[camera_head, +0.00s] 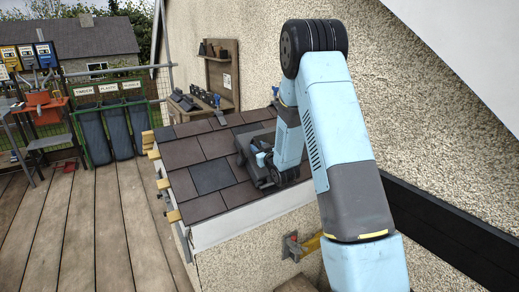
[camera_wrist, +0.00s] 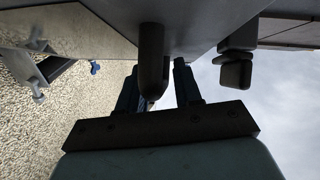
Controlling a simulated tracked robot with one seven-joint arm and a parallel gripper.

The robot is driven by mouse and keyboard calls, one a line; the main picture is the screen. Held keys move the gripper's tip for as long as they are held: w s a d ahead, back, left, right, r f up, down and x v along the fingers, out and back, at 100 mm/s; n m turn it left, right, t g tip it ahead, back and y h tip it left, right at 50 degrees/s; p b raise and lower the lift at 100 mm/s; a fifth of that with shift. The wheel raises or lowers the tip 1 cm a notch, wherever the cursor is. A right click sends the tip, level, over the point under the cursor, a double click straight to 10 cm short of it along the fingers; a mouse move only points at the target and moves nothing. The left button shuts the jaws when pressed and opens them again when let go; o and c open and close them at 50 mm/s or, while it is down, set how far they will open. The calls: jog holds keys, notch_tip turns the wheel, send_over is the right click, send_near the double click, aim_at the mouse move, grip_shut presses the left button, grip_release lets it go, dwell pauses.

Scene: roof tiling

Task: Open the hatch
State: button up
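The dark grey hatch (camera_head: 245,146) sits in the tiled roof and is partly hidden behind my arm and gripper in the head view. In the wrist view, a dark panel (camera_wrist: 205,22) that looks like the hatch spans the top of the picture. A rounded dark handle (camera_wrist: 152,50) hangs from it. My gripper (camera_wrist: 159,84) has its two fingers apart, with the handle showing between them. A gap shows beside the right finger; I cannot tell whether either finger touches the handle. In the head view my gripper (camera_head: 262,158) is low over the hatch.
Brown and dark tiles (camera_head: 185,152) cover the roof around the hatch. A rough wall (camera_head: 405,110) rises close on the right. A wooden tool rack (camera_head: 220,75) stands behind the roof. Bins (camera_head: 115,130) stand on the wooden deck (camera_head: 85,225), which has clear floor.

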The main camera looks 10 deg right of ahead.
grip_shut()
jog(key=shift+d, duration=0.1)
jog(key=shift+r, duration=0.1)
dwell(0.3)
